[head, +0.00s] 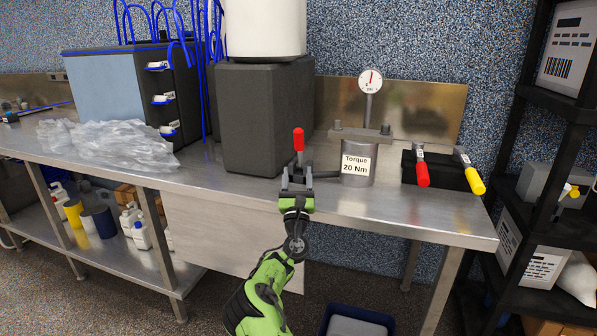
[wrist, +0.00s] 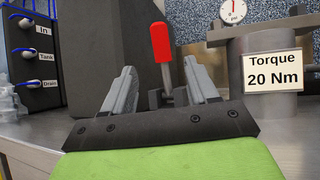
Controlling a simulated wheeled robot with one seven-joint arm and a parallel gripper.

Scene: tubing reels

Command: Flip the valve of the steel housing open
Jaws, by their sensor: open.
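The steel housing (head: 357,168) is a short metal cylinder on the bench with a "Torque 20 Nm" label and a round gauge (head: 371,81) on top. It also shows at the right in the wrist view (wrist: 268,102). A red-handled valve lever (head: 298,139) stands nearly upright just left of the housing, at the end of a dark side pipe. In the wrist view the red handle (wrist: 161,42) rises between the two fingers, tilted slightly. My gripper (head: 297,174) is open and empty in front of the lever. The fingers hide the lever's lower part.
A dark block (head: 264,120) bearing a white container (head: 265,28) stands close behind left. A black box (head: 440,171) with a red handle (head: 422,174) and a yellow handle (head: 474,180) is at right. The bench front (head: 400,215) is clear. Crumpled plastic (head: 110,145) lies left.

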